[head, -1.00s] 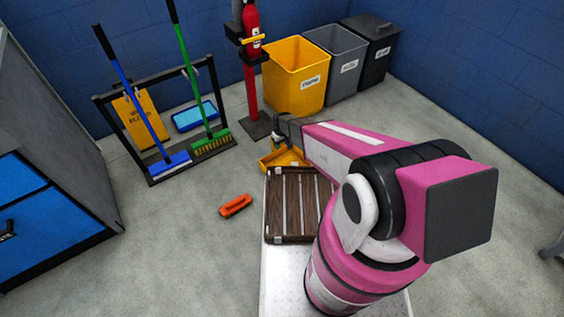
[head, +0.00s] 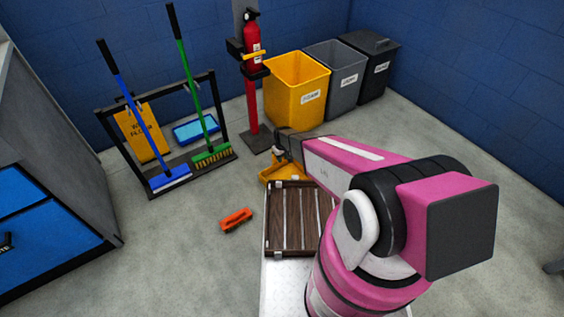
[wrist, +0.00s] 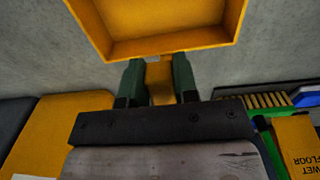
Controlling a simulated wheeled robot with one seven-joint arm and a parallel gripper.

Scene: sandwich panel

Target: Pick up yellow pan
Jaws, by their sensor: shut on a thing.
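The yellow pan (head: 270,173) is in the head view, just beyond the far edge of the brown slatted rack. My gripper (head: 283,156) is at the pan's far side, with the arm reaching over from the right. In the wrist view, the pan (wrist: 160,45) fills the top middle with its shallow tray and raised rim. My gripper (wrist: 160,82) has its two green fingers shut on the pan's short yellow handle. I cannot tell whether the pan touches the floor.
The brown slatted rack (head: 290,218) is in front. An orange brush (head: 236,219) lies on the floor to its left. A broom stand (head: 215,165) is at the left back. Yellow (head: 290,92), grey and black bins line the back wall beside a red extinguisher (head: 252,45).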

